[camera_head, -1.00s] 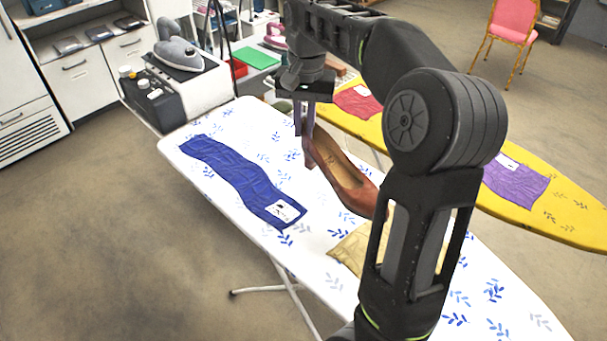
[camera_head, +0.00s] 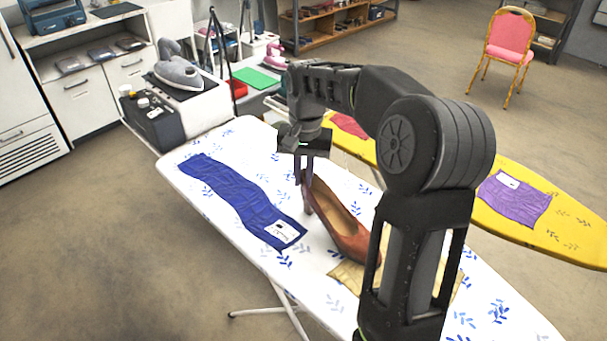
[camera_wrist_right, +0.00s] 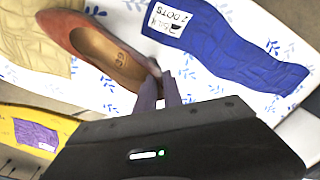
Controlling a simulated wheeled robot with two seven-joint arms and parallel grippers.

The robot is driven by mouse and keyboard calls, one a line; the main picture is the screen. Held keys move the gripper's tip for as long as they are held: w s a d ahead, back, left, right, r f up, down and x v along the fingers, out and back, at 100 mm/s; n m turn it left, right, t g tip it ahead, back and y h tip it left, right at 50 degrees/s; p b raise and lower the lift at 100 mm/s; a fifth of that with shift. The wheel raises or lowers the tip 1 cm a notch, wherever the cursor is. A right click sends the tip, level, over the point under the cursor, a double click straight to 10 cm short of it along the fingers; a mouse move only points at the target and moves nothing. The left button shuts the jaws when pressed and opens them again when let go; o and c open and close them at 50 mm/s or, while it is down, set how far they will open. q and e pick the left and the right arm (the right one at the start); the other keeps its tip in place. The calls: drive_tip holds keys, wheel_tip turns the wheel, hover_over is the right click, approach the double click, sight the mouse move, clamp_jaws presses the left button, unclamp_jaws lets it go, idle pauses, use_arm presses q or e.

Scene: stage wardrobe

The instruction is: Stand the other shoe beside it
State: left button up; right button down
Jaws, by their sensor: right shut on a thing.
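One brown-red high-heeled shoe (camera_head: 340,228) is in my right gripper (camera_head: 306,180), over the white ironing board (camera_head: 330,300) with blue leaf prints. The gripper is shut on the shoe's heel end, and the toe points toward the yellow cloth. In the right wrist view the shoe (camera_wrist_right: 88,48) lies beyond the fingers (camera_wrist_right: 160,88), its toe overlapping the yellow cloth. I cannot tell whether its sole touches the board. My right forearm hides part of the board, and no second shoe shows. My left gripper is not in view.
A blue cloth (camera_head: 238,196) with a white label lies left of the shoe. A yellow cloth (camera_head: 348,276) lies by its toe, partly behind my arm. A yellow board (camera_head: 555,235) with a purple cloth (camera_head: 512,198) stands to the right. A grey iron (camera_head: 178,68) stands at the back left.

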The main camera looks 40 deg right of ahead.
drive_tip(key=shift+f, duration=0.15)
drive_tip(key=c, duration=1.5)
unclamp_jaws()
drive_tip(key=shift+r, duration=0.2)
drive_tip(key=r+p, duration=0.1)
drive_tip(key=r, duration=0.3)
drive_tip(key=r+p, duration=0.2)
drive_tip(key=r, duration=0.2)
drive_tip(key=r+p, duration=0.1)
drive_tip(key=r, duration=0.3)
drive_tip(key=shift+s, duration=0.25)
